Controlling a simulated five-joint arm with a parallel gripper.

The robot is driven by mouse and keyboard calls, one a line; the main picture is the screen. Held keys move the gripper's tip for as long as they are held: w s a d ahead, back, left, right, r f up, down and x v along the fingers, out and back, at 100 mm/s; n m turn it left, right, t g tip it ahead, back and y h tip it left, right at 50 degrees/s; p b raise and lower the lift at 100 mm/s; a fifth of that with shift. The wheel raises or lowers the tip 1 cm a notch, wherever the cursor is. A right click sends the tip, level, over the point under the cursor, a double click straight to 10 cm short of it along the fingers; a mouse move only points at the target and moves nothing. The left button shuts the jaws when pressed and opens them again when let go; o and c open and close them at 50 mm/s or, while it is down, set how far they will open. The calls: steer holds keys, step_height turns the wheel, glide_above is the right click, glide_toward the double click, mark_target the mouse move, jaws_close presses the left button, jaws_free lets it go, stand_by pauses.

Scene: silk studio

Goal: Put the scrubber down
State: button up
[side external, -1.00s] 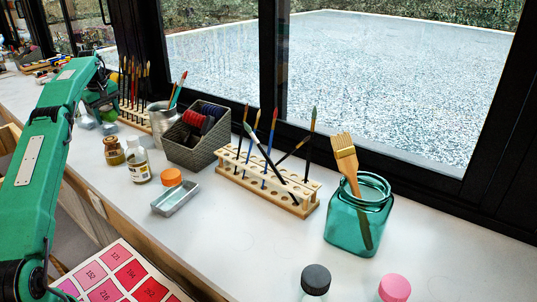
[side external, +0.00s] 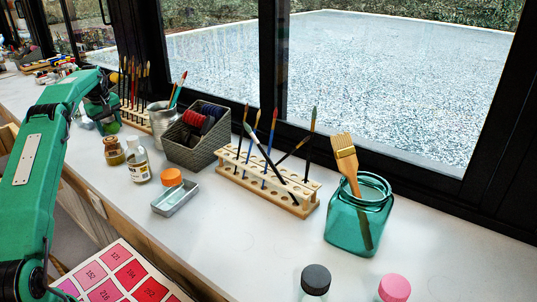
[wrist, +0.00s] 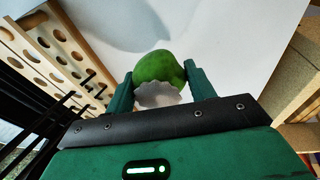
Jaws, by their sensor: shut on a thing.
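The scrubber (wrist: 158,66) shows in the wrist view as a rounded green body with a pale, ragged-edged part on the near side. My gripper (wrist: 160,82) is shut on it, with one green finger on each side. The white worktop lies beyond it, and I cannot tell whether the scrubber touches it. In the side external view my gripper (side external: 106,118) points down at the far left of the worktop, in front of a brush rack. The scrubber is hard to tell apart from the green fingers there.
A wooden brush rack (side external: 134,117) and a metal cup (side external: 161,121) stand close to my gripper. Small bottles (side external: 138,166), a grey basket (side external: 196,148) and a metal tray (side external: 176,200) are nearer. The window frame runs along the back.

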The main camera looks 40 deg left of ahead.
mark_target(112, 134)
steer(key=shift+s+d+x, duration=0.15)
steer(key=shift+x, duration=0.75)
steer(key=shift+s+d+x, duration=0.1)
steer(key=shift+d+x, duration=0.05)
steer(key=shift+x, duration=0.75)
steer(key=shift+f, duration=0.2)
steer(key=o, duration=1)
steer(key=shift+o, duration=0.2)
steer(key=v, duration=1.2)
steer(key=shift+r, duration=0.15)
steer(key=shift+w, duration=0.1)
